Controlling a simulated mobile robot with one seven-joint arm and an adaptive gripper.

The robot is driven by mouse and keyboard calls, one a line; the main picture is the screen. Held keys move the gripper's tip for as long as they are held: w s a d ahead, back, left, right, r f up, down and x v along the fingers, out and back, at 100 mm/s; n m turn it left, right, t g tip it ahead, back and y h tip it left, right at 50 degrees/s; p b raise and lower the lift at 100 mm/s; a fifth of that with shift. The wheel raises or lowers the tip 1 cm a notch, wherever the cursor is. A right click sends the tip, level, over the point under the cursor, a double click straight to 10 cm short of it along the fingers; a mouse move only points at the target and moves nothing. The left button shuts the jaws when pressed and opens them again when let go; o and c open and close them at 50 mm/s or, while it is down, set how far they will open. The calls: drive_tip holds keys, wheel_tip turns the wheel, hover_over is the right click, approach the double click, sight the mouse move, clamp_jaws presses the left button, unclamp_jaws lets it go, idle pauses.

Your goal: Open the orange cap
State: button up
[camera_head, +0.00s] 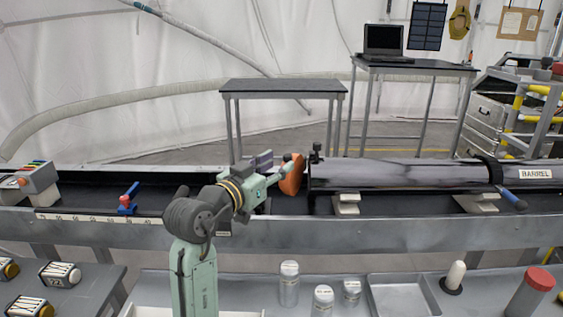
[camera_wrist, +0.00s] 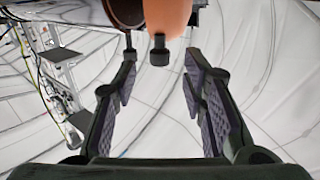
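The orange cap (camera_head: 291,174) is at the left end of the long grey barrel (camera_head: 410,171). It looks tilted away from the barrel's end. In the wrist view the cap (camera_wrist: 168,16) shows at the top, beside a dark rounded edge (camera_wrist: 125,12) that looks like the barrel's end. A dark knob (camera_wrist: 159,52) sticks out from the cap towards my gripper. My gripper (camera_head: 281,172) is at the cap's left side. In the wrist view my gripper (camera_wrist: 160,62) has its fingers apart, with the knob between their tips. I see no contact with either finger.
The barrel lies on supports in a long metal trough (camera_head: 400,234). A blue-handled part (camera_head: 510,198) hangs at the barrel's right. A red and blue clamp (camera_head: 128,199) stands on the trough at left. Jars (camera_head: 289,284) and an empty tray (camera_head: 402,297) are on the front bench.

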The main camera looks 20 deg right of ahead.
drive_tip(key=v, duration=0.9)
drive_tip(key=shift+c, duration=0.3)
